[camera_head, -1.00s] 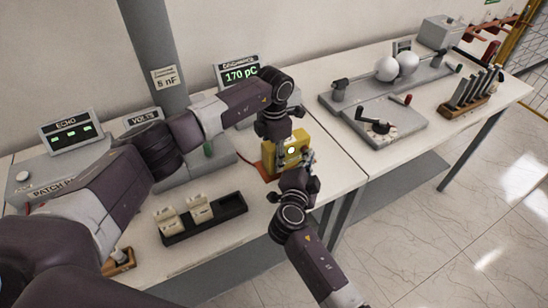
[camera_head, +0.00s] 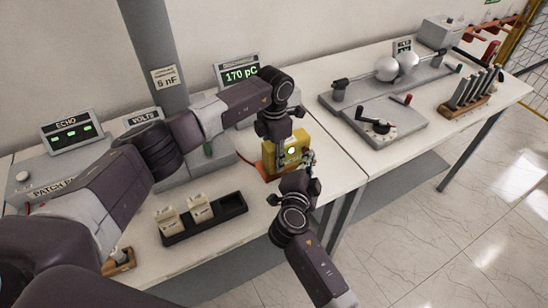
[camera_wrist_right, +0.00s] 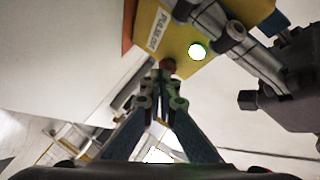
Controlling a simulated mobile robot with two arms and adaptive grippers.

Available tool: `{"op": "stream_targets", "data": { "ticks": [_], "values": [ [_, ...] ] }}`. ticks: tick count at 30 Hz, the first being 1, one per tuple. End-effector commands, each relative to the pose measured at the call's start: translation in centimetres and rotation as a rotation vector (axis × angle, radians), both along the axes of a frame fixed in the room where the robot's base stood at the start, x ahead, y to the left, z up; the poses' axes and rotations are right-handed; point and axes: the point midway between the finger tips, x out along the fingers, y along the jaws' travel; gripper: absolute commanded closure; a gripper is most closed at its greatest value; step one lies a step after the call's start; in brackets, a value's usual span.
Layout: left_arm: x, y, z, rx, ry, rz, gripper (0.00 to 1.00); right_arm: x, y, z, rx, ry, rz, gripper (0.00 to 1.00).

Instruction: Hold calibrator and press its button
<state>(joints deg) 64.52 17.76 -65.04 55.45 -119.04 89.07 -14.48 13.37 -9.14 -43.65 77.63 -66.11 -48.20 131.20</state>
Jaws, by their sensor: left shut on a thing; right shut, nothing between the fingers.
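The calibrator is a yellow box (camera_head: 283,158) with a bright white round spot on its face, at the bench's front edge in the head view. My left gripper (camera_head: 279,140) comes from above and is shut on it. In the right wrist view the calibrator (camera_wrist_right: 185,48) fills the top, with a white label, the bright spot and a small dark reddish button (camera_wrist_right: 168,65). My left gripper's finger (camera_wrist_right: 215,22) lies over its right part. My right gripper (camera_head: 307,160) is shut and empty, its tips at the button (camera_wrist_right: 164,78); I cannot tell whether they touch it.
An orange pad (camera_head: 254,166) lies beside the calibrator. A black tray (camera_head: 232,204) with two pale blocks stands to the left. A display (camera_head: 240,75) reads 170 pC behind. A grey crank device (camera_head: 375,128) is on the right-hand bench. Floor is clear at right.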

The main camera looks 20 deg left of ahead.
Motion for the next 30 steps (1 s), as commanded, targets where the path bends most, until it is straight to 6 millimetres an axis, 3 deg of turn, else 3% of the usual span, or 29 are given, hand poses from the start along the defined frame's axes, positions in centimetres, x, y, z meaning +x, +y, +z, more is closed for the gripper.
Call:
{"op": "stream_targets", "data": {
  "ticks": [15,28,29,30],
  "values": [
    [0.1,0.0,0.0,0.000,-0.001,0.001,1.00,-3.6,-3.7,-0.1,-0.003,0.001,-0.004,1.00],
    [0.1,0.1,0.0,0.001,-0.002,0.002,1.00,-4.0,-4.1,-0.1,-0.004,0.000,-0.004,1.00],
    [0.1,0.1,0.0,0.001,-0.002,0.002,0.63,-4.0,-4.1,-0.1,-0.004,0.000,-0.004,1.00],
    [0.1,0.1,0.0,0.001,-0.002,0.002,0.59,-4.0,-4.1,-0.1,-0.004,0.000,-0.004,1.00]
  ]
}}
